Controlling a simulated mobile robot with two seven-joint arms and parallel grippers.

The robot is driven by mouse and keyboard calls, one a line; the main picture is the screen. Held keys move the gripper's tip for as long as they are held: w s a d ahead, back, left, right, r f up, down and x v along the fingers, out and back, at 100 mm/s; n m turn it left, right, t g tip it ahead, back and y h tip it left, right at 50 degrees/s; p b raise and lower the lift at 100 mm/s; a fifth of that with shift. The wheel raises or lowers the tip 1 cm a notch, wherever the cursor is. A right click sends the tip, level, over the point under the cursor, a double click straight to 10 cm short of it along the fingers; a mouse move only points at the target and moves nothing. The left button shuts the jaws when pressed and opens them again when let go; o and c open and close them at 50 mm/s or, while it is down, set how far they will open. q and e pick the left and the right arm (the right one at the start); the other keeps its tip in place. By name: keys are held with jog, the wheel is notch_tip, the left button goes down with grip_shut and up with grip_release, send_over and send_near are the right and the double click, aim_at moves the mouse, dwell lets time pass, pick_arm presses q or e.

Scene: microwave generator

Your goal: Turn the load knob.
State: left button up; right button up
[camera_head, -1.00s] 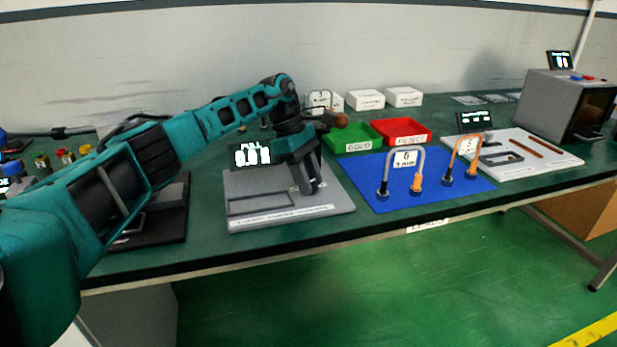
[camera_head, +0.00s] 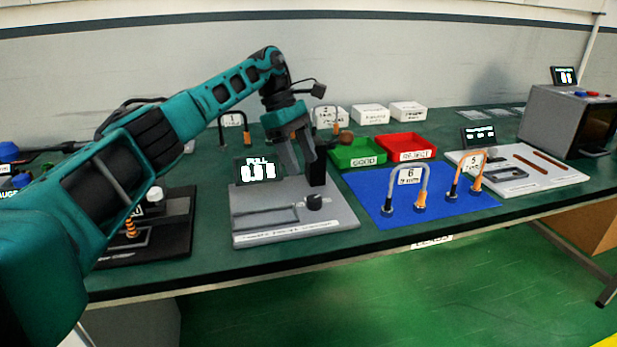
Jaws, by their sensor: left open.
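A small black knob (camera_head: 314,202) sits on the grey plate of the pull tester (camera_head: 262,233), near its right side. I cannot read a label on it. My left gripper (camera_head: 300,166) is open, with its two fingers pointing down above and behind the knob, apart from it. The fingers are in front of or beside the tester's black post (camera_head: 317,168); I cannot tell if they touch it. The tester's display (camera_head: 258,171) stands left of the fingers. My right gripper is not in view.
A brown ball (camera_head: 346,138) shows right of the post. A green tray (camera_head: 360,154) and a red tray (camera_head: 406,147) stand behind a blue mat (camera_head: 378,189) with two shackle-like pieces. A black device (camera_head: 172,232) stands left. White boxes (camera_head: 370,114) line the back.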

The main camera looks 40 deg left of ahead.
pick_arm(q)
jog(key=v, duration=0.4)
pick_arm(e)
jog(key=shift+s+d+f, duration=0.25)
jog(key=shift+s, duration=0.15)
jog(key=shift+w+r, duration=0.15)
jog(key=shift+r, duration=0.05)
